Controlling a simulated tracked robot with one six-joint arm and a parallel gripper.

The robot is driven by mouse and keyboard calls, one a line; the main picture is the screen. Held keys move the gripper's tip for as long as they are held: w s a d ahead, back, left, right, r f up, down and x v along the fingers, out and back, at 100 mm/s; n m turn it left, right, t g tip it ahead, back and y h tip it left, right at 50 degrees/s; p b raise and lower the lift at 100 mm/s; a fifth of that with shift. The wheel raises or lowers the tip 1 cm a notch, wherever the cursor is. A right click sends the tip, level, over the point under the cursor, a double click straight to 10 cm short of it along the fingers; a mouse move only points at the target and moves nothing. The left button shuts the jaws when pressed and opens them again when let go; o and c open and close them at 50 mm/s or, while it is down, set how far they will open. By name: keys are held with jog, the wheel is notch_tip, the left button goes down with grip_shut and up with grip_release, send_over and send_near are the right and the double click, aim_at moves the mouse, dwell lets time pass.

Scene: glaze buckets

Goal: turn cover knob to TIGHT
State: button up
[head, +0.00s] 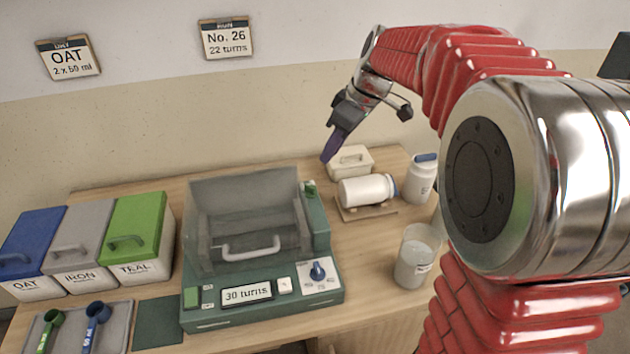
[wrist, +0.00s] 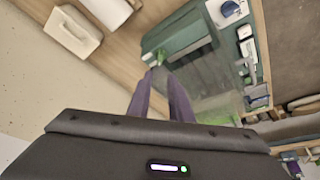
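The machine (head: 262,300) has a green base, a clear cover (head: 240,205) that looks closed and a pale handle. A small green knob (head: 309,187) sits on the post at the cover's right rear; I take it for the cover knob. Its marking is too small to read. A blue dial knob (head: 318,271) is on the front panel. My gripper (head: 328,156) points down, above and behind the machine's right rear. In the wrist view my gripper (wrist: 161,80) has a gap between its purple fingers and is empty. The green knob (wrist: 153,57) appears just beyond the fingertips, apart from them.
Right of the machine are a white jar (head: 366,190) lying on a wooden rest, an upright white jar (head: 421,178), a cream box (head: 350,160) and a clear beaker (head: 414,262). Lidded bins (head: 140,225) stand left. Scoops lie on a tray (head: 117,335) at front left.

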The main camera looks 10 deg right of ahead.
aim_at(311, 186)
jog(key=x, duration=1.3)
jog(key=shift+w+a+f, duration=0.1)
jog(key=shift+a+f, duration=0.05)
jog(key=shift+f, duration=0.2)
jog(key=shift+c, duration=0.4)
